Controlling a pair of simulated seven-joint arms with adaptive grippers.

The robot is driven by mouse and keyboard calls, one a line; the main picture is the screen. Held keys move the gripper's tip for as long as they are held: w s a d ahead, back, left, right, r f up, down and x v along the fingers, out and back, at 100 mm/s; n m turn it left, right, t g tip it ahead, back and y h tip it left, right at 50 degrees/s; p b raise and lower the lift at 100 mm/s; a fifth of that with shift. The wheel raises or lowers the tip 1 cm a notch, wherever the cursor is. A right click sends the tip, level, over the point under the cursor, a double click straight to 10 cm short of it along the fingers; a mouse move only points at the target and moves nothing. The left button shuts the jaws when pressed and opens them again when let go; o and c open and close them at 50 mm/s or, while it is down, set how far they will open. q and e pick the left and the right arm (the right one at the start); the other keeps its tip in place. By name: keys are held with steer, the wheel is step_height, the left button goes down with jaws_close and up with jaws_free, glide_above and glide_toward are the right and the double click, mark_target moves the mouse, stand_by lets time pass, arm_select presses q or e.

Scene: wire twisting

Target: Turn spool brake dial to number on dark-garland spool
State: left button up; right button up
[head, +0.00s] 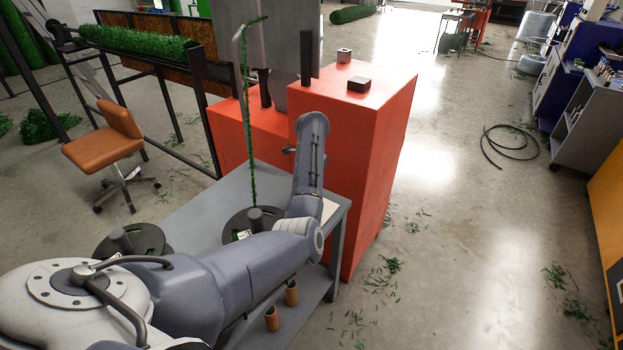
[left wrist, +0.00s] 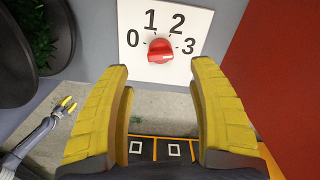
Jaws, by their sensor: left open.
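A red dial (left wrist: 160,50) sits on a white plate (left wrist: 133,62) marked 0, 1, 2 and 3 in the left wrist view. Where its pointer stands is unclear. My left gripper (left wrist: 160,100) is open, its yellow fingers apart below the dial and not touching it. In the head view my left arm hides that gripper and the dial. Two dark spools, one near the table's middle (head: 236,225) and one at left (head: 155,238), carry small tags too small to read. Dark green garland (head: 250,120) rises from the middle spool. My right gripper (left wrist: 68,105) looks small and open.
Spools rest on a grey table (head: 190,215). A tall orange-red cabinet (head: 365,150) stands right beside it. Two brown cylinders (head: 272,318) sit on the lower shelf. An orange chair (head: 105,140) stands at left. The floor right of the cabinet is mostly open, with green scraps.

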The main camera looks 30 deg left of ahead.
arm_select(q)
steer(key=shift+r, duration=2.2)
